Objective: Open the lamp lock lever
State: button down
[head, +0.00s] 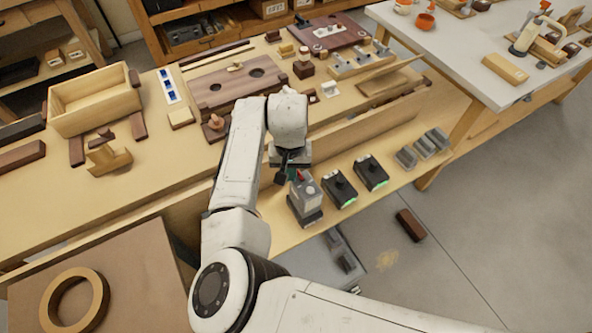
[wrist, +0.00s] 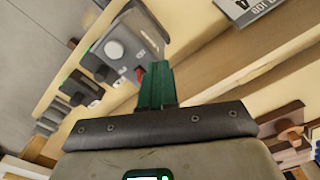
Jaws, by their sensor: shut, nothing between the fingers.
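A grey box (head: 306,201) with a round pale knob or lamp on top stands on the front ledge of the bench. It also shows in the wrist view (wrist: 118,45), to the upper left of the fingers. A small red lever (head: 301,175) sits at the box's edge, and its red part shows in the wrist view (wrist: 140,75) close against the left side of the fingers, partly hidden. My gripper (head: 293,171) is just behind the box. Its green fingers (wrist: 156,80) are together with nothing between them. I cannot tell whether they touch the lever.
Two black boxes with green lights (head: 340,190) (head: 371,172) stand right of the grey box, then several small grey blocks (head: 423,147). A wooden board (head: 365,128) rises behind the ledge. A dark block (head: 410,225) lies on the floor.

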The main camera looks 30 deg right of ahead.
jog(key=shift+d, duration=0.7)
jog(key=shift+r, duration=0.1)
jog(key=shift+a+r+p, duration=0.65)
jog(key=shift+r+p, duration=0.3)
jog(key=shift+p, duration=0.3)
notch_tip(320, 180, up, 7)
jog(key=p, duration=0.7)
